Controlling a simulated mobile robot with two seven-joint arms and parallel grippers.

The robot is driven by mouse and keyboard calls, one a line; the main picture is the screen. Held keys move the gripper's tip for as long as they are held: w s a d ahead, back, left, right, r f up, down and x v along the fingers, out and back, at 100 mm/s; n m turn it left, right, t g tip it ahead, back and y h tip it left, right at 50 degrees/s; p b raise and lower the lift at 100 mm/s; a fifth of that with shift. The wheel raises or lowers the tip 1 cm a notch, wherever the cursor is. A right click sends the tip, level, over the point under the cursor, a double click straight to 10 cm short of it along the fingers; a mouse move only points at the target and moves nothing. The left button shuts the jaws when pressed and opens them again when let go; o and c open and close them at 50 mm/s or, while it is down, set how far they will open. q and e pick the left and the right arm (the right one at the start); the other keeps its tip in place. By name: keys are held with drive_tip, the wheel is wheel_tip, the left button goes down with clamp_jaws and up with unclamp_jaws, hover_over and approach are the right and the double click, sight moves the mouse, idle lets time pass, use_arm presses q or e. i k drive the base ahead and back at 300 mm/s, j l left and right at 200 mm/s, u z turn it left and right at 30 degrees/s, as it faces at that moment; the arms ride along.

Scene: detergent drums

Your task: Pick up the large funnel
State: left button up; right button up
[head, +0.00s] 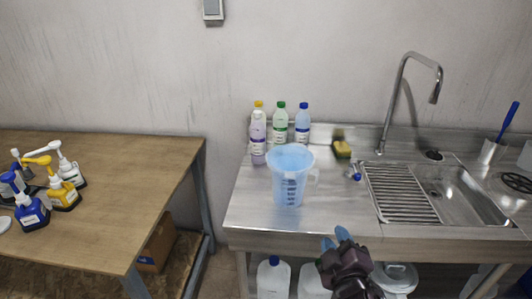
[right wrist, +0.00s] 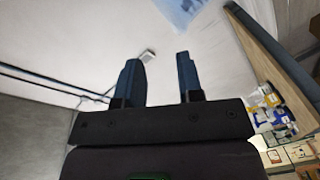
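A translucent light-blue measuring jug (head: 288,190) with dark scale marks stands upright on the steel counter. Its wide top (head: 290,157) is pale blue; I cannot tell whether a funnel sits in it. No separate large funnel can be made out in either view. My right gripper (head: 335,238) is low in front of the counter's front edge, to the right of the jug and apart from it. In the right wrist view its two blue fingers (right wrist: 158,68) are spread with nothing between them. My left gripper is not in view.
Several bottles (head: 280,123) stand behind the jug. A sponge (head: 341,149), drainer (head: 399,192), tap (head: 405,90) and sink (head: 455,195) are to the right. The wooden table (head: 120,200) at left holds pump bottles (head: 30,213). White containers (head: 273,278) stand under the steel counter (head: 245,205).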

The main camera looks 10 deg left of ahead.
sight(290, 161)
drive_tip(key=i+j+u, duration=0.2)
drive_tip(key=i, duration=0.2)
drive_tip(key=i+l, duration=0.2)
drive_tip(key=i, duration=0.25)
